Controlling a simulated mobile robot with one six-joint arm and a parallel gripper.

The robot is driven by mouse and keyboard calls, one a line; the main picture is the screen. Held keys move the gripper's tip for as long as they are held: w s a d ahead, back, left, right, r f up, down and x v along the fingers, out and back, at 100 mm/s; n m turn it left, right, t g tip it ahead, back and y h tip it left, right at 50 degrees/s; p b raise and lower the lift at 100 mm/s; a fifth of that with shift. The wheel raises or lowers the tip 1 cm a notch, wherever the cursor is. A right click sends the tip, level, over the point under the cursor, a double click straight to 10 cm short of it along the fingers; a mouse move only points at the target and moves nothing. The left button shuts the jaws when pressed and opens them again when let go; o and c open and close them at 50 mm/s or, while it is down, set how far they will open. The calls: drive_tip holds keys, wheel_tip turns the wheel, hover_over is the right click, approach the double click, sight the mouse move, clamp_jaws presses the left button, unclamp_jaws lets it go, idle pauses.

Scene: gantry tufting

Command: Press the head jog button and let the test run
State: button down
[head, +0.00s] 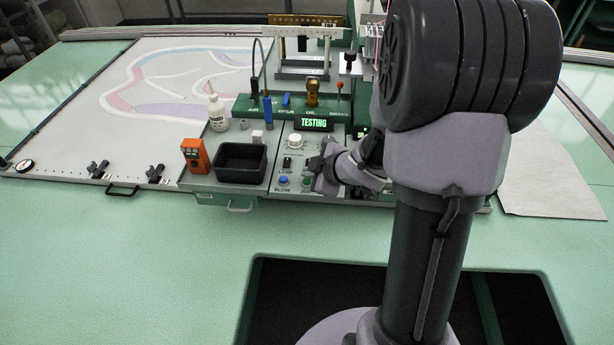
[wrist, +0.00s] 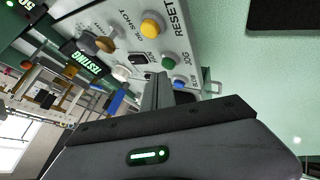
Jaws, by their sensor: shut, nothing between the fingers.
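The green JOG button (head: 308,182) is on the grey control panel (head: 273,187), next to the blue BLOW button (head: 284,180). The JOG button also shows in the wrist view (wrist: 168,62), with the yellow RESET button (wrist: 152,26) beyond it. My gripper (head: 318,178) is shut and empty, its fingertips (wrist: 162,78) close by the JOG button. I cannot tell whether they touch it. The display (head: 314,123) reads TESTING in green letters, and it shows in the wrist view too (wrist: 84,60).
A black tray (head: 241,163), an orange device (head: 194,155) and a white bottle (head: 217,112) stand left of the panel. A white knob (head: 295,141) and a black switch (head: 287,162) stick up from it. A green rail (head: 262,105) with small levers runs behind.

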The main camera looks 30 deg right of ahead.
sight(309, 183)
drive_tip(key=shift+r, duration=0.3)
wheel_tip(309, 183, up, 5)
drive_tip(key=p, duration=0.5)
drive_tip(key=shift+r, duration=0.15)
idle(0.5)
